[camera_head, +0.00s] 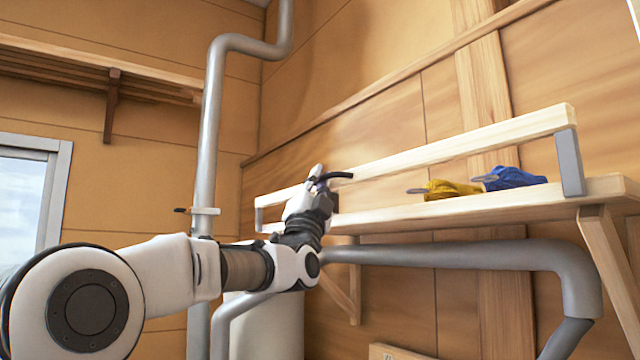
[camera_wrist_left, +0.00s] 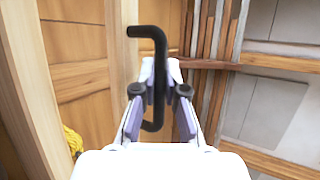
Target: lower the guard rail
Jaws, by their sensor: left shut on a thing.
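The guard rail (camera_head: 455,147) is a long pale wooden bar. It runs above the front of a wooden shelf, carried on grey end brackets (camera_head: 570,162), with a gap between bar and shelf. A black bent handle (camera_head: 337,175) shows at the bar toward its far left part. My left gripper (camera_head: 318,182) is at this handle, and its body hides part of the rail. In the left wrist view the fingers (camera_wrist_left: 160,85) are shut on the black handle (camera_wrist_left: 160,50), with the pale rail (camera_wrist_left: 125,45) beside it on the left. My right gripper is not in view.
On the shelf (camera_head: 490,208) lie a yellow cloth-like item (camera_head: 452,189) and a blue one (camera_head: 515,178). A thick grey pipe (camera_head: 470,254) runs under the shelf. A vertical grey pipe (camera_head: 210,130) stands left of my gripper. A white cylinder (camera_head: 268,325) stands below.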

